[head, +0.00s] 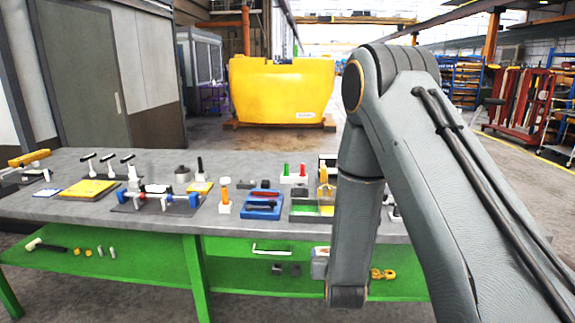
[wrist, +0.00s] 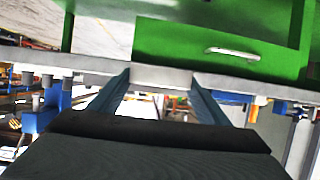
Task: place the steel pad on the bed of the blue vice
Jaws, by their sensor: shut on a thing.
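My gripper (wrist: 162,82) shows in the wrist view, its two blue-grey fingers on either side of a flat grey piece (wrist: 160,76), which looks like the steel pad. The piece overlaps the grey bench edge, so its outline is hard to make out. In the head view my gripper is hidden behind my arm. A blue vice-like body (wrist: 42,114) shows at the left of the wrist view, apart from my gripper. In the head view, a fixture with blue ends (head: 138,199) stands on a dark plate on the bench; I cannot tell which is the blue vice.
The grey bench (head: 60,208) is crowded with tools. A blue tray (head: 263,212) and an orange-handled tool (head: 225,190) stand near its middle. A green drawer (wrist: 175,42) lies below the bench edge. A yellow casting (head: 281,90) stands on the floor behind.

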